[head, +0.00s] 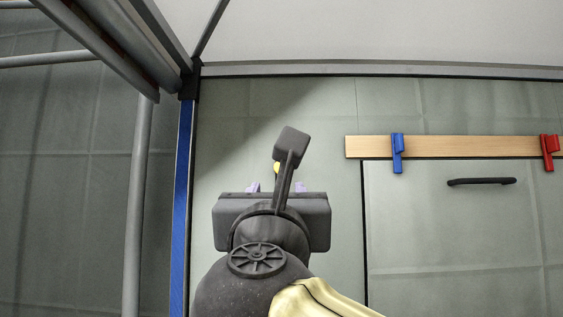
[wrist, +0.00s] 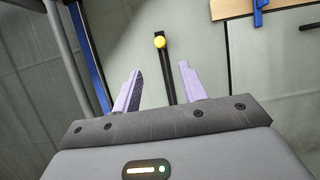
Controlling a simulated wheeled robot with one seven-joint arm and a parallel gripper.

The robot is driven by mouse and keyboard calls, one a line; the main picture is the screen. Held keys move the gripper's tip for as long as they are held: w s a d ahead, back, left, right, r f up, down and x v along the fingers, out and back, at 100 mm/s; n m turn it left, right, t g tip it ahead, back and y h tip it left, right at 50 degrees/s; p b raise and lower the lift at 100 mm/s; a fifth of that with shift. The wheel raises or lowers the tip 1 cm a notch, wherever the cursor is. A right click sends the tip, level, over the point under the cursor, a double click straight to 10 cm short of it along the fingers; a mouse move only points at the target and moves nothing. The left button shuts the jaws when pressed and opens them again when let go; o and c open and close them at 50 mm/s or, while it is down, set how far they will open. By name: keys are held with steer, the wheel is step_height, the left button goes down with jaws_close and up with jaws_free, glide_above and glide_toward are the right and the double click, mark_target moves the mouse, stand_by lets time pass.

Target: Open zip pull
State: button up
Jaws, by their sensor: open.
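The zip pull is a round yellow knob (wrist: 159,41) at the upper end of a dark strip (wrist: 166,72) on the grey-green fabric wall. In the wrist view it stands just above the fingertips, roughly midway between them. In the head view only a sliver of the yellow knob (head: 277,168) shows beside my dark wrist part. My gripper (wrist: 160,68) is open and empty, its lavender fingers spread either side of the strip. In the head view my gripper (head: 277,186) is mostly hidden by my own wrist. I cannot tell how far the fingers are from the wall.
A blue-faced post (head: 183,200) stands left of the gripper. To the right, a wooden rail (head: 460,147) carries a blue clip (head: 397,153) and a red clip (head: 549,152). Below it is a panel with a dark handle (head: 481,181). A grey pole (head: 137,210) stands further left.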

steer(key=p+x, duration=1.2)
steer(key=x, duration=0.5)
steer(key=shift+w+a+f, duration=0.1)
steer(key=shift+w+f, duration=0.05)
steer(key=shift+w, duration=0.1)
jaws_close()
